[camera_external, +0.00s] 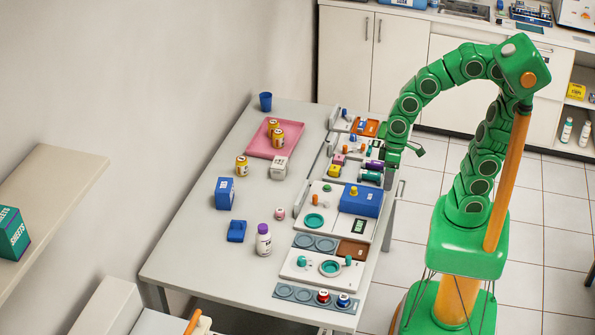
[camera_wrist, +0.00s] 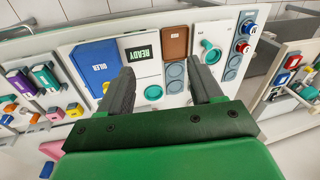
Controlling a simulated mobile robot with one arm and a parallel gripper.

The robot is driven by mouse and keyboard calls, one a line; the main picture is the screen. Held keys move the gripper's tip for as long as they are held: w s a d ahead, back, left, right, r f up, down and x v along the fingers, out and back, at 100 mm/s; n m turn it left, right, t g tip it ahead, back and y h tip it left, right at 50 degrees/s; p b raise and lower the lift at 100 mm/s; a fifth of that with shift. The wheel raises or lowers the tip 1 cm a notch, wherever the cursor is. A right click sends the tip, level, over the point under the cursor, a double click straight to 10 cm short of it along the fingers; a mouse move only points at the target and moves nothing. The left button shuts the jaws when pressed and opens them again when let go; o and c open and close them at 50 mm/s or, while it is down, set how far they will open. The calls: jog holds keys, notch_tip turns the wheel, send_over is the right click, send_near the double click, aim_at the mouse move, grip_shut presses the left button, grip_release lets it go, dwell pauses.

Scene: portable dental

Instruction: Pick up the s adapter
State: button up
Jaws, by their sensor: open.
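No thing can be read for certain as the s adapter. Small coloured blocks stand on a white unit on the table: a pink block (camera_external: 339,159) and a yellow block (camera_external: 334,171), with an orange piece near them. In the external view my gripper (camera_external: 404,151) is at the table's right side.
A blue oiler box (camera_external: 361,201) stands on the white panel beside a READY display (camera_wrist: 139,53). Purple and green cylinders (camera_external: 370,176) lie near the blocks. A pink tray (camera_external: 262,151) with yellow cans is farther left. The table's middle left (camera_external: 190,250) is clear.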

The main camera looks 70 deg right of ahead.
jog(key=w+a+f+t+y, duration=0.1)
jog(key=w+a+f, duration=0.1)
jog(key=w+a, duration=0.35)
jog(key=w+a+f+t+y, duration=0.1)
jog(key=w+a, duration=0.1)
jog(key=a, duration=0.6)
jog(key=m+t+h, duration=0.1)
jog(key=t, duration=0.4)
send_over(326, 293)
jog(key=s, duration=0.1)
notch_tip(326, 293, down, 12)
jog(key=s+f+t+h, duration=0.2)
jog(key=s+f+t, duration=0.2)
jog(key=s, duration=0.1)
jog(key=shift+a+f+h, duration=0.25)
jog(key=shift+a+h, duration=0.1)
jog(key=shift+h, duration=0.05)
jog(key=shift+s+d+f+t+h, duration=0.1)
jog(key=shift+s+d+t+h, duration=0.1)
jog(key=shift+s+t, duration=0.3)
jog(key=shift+s+d+f+t+h, duration=0.1)
jog(key=shift+s+d+t, duration=0.05)
jog(key=shift+s+t, duration=0.3)
jog(key=shift+x, duration=3.8)
jog(key=shift+d+r, duration=0.1)
jog(key=shift+r, duration=0.05)
